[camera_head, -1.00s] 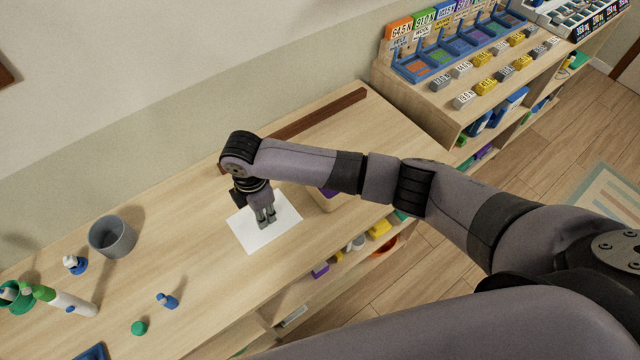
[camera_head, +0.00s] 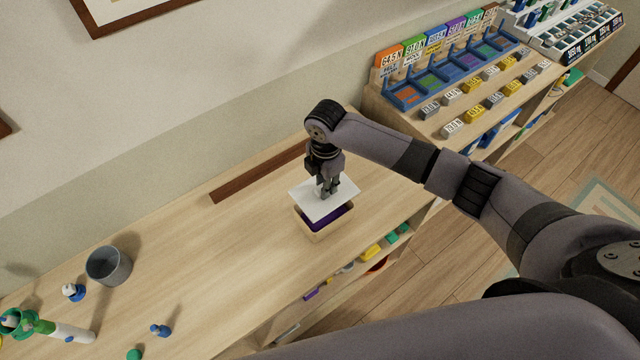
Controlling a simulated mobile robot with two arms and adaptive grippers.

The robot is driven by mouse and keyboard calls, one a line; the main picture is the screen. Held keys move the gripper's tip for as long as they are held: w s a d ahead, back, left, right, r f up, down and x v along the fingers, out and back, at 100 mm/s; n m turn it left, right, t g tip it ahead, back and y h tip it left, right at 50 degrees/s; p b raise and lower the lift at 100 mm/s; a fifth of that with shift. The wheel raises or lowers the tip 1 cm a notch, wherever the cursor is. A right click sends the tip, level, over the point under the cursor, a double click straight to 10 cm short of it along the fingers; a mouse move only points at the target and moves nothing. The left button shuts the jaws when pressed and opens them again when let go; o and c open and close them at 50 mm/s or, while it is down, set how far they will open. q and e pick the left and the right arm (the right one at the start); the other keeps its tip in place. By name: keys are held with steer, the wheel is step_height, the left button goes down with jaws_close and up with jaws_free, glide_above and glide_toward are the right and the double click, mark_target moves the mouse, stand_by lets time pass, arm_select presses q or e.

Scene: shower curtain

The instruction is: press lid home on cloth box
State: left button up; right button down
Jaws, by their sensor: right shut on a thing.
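The cloth box (camera_head: 311,231) is a small light-wood box with purple cloth inside, standing on the wooden bench near its front edge. The lid (camera_head: 308,205) is a flat white panel held above the box, slightly tilted. It covers the back part of the box from this view, and purple shows in the gap below its front edge. My right gripper (camera_head: 328,193) points down and is shut on the lid at its top. Whether the lid touches the box at the back is hidden. My left gripper is out of view.
A grey cup (camera_head: 109,265), a small blue-and-white bottle (camera_head: 74,292), a small blue piece (camera_head: 161,330) and a green-and-white tube (camera_head: 62,328) stand or lie at the left. A dark wooden strip (camera_head: 258,174) lies behind. The bench middle is clear.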

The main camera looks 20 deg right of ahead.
steer(key=shift+r+p, duration=0.1)
steer(key=shift+p, duration=0.25)
steer(key=shift+f+b, duration=1.75)
steer(key=shift+f, duration=1.15)
steer(key=shift+f+b, duration=0.45)
steer(key=shift+f, duration=0.3)
steer(key=shift+f, duration=0.15)
steer(key=c, duration=1.3)
jaws_free()
steer(key=shift+c, duration=0.2)
